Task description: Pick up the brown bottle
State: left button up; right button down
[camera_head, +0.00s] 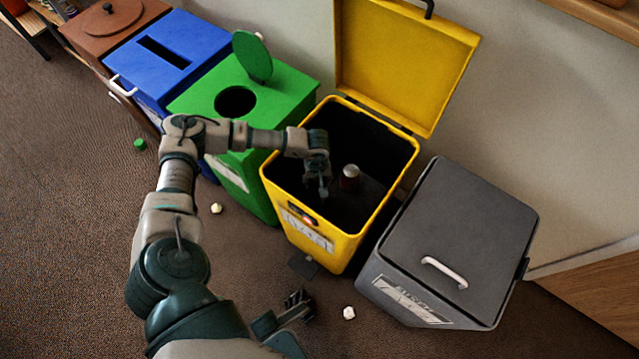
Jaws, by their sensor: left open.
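I see no thing that is clearly a brown bottle. A small reddish-brown can-like object with a pale top (350,178) is inside the open yellow bin (335,240); its lower part is lost in the dark. My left gripper (323,188) is open and points down inside the mouth of the yellow bin, just left of that object and apart from it. A dark jointed part at the bottom centre looks like my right gripper (296,304); its finger opening is unclear.
The yellow lid (400,60) stands raised behind. A green bin (245,90), blue bin (165,60) and brown bin (112,28) stand left, a closed grey bin (455,235) right. A green cap (140,144) and white scraps (348,312) lie on the floor.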

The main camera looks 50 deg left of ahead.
pick_arm(q)
grip_shut()
